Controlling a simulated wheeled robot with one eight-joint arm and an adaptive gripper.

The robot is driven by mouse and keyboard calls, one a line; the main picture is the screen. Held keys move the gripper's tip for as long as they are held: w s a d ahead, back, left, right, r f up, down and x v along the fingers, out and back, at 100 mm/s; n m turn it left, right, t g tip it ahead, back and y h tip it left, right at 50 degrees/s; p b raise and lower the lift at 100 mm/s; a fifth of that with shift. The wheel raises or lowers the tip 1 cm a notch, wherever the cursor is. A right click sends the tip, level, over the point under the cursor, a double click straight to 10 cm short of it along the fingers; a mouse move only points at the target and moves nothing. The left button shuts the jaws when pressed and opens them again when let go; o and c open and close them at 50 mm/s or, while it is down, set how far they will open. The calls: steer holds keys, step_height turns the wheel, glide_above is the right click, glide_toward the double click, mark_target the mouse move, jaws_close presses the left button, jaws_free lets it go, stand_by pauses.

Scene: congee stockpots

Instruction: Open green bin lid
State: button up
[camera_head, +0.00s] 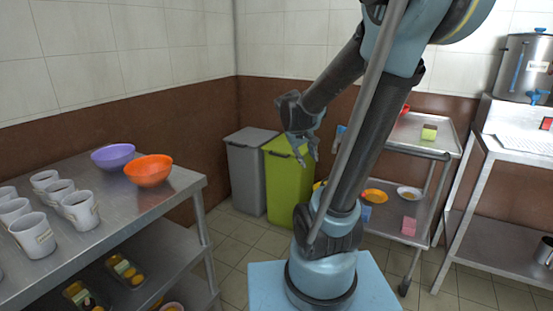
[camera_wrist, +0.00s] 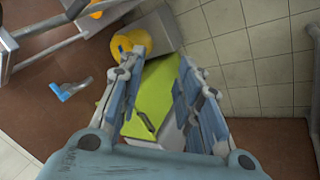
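The green bin (camera_head: 288,190) stands on the floor against the brown wall, right of a grey bin. Its lid looks shut in the head view, though my gripper covers part of the top. My gripper (camera_head: 300,150) is above the green bin's lid with its fingers pointing down. In the wrist view, the fingers of my gripper (camera_wrist: 157,72) are spread apart, and the green lid (camera_wrist: 157,88) shows between them with a dark slot near its lower end. Nothing is held. I cannot tell whether a fingertip touches the lid.
The grey bin (camera_head: 252,170) stands close beside the green one. A steel table (camera_head: 125,205) with cups, a purple bowl (camera_head: 113,156) and an orange bowl (camera_head: 148,170) is at left. A steel trolley (camera_head: 440,140) is at right. Tiled floor (camera_head: 235,250) in front is clear.

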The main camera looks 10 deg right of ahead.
steer(key=w+a+f+n+t+h, duration=0.2)
steer(key=w, duration=1.1)
steer(key=w+a+f+n+t+h, duration=0.1)
steer(key=w+a+f, duration=0.1)
steer(key=w, duration=1.1)
steer(key=n+t+h, duration=0.2)
steer(key=n+t, duration=0.3)
glide_toward(275, 155)
steer(key=x, duration=1.1)
steer(key=shift+f, duration=0.1)
